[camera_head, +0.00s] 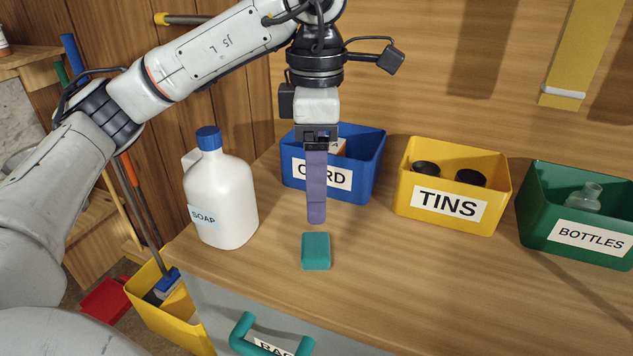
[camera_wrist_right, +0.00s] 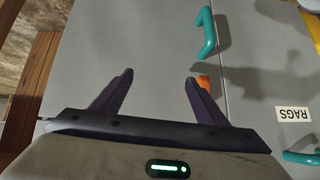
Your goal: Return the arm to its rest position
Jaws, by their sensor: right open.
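My left gripper (camera_head: 316,222) hangs pointing down over the bench, in front of the blue CARD bin (camera_head: 368,165) and above a teal block (camera_head: 316,251). Its purple fingers are seen in line, so whether they are apart is hidden; nothing shows hanging below the tips. The teal block lies on the bench top, apart from the fingers. My right gripper (camera_wrist_right: 160,74) shows in the right wrist view with its two dark fingers spread and nothing between them. It faces grey cabinet fronts with a teal handle (camera_wrist_right: 207,33).
A white SOAP jug (camera_head: 228,195) stands left of the left gripper. The yellow TINS bin (camera_head: 480,222) and green BOTTLES bin (camera_head: 535,225) stand to the right. A small orange thing (camera_wrist_right: 203,81) shows behind a right fingertip. The front right bench top is clear.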

